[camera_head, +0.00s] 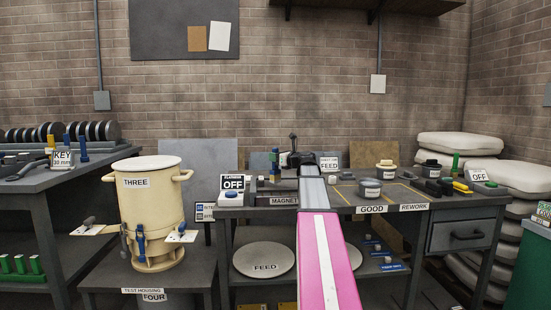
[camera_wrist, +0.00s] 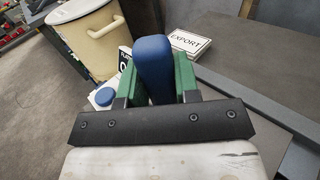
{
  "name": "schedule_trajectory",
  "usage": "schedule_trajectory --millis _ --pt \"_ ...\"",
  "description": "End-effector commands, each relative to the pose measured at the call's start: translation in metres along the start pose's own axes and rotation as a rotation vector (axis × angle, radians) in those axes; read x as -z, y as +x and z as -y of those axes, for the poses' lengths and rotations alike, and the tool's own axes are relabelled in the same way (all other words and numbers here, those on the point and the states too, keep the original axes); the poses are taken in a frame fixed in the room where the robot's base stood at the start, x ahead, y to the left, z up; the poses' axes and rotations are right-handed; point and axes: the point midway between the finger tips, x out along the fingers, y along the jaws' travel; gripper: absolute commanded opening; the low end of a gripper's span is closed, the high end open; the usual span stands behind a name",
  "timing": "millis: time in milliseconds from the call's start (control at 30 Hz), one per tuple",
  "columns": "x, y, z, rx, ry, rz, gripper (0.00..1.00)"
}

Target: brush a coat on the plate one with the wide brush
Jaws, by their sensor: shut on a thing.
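In the wrist view, my gripper (camera_wrist: 157,72) has its green fingers closed on a rounded blue handle (camera_wrist: 154,52). I take this to be the wide brush's handle; its bristles are not clearly visible. In the head view my pink and grey arm reaches over the bench, and its dark end is small near the magnet block. I cannot make out a plate marked one in either view, so where the handle stands relative to it cannot be told.
A cream pot marked THREE (camera_head: 155,211) stands at the left. The bench has a MAGNET block (camera_head: 284,201), GOOD (camera_head: 371,209) and REWORK (camera_head: 413,207) labels, and several small pots. A round FEED disc (camera_head: 264,258) lies below. An EXPORT sign (camera_wrist: 188,41) stands beyond the handle.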

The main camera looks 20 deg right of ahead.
Motion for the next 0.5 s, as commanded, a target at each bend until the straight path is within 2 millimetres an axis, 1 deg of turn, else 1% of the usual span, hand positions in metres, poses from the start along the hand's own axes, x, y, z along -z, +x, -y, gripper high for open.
schedule_trajectory --millis 500 --pt "0.0097 -0.0001 -0.0001 0.000 0.000 0.001 0.00"
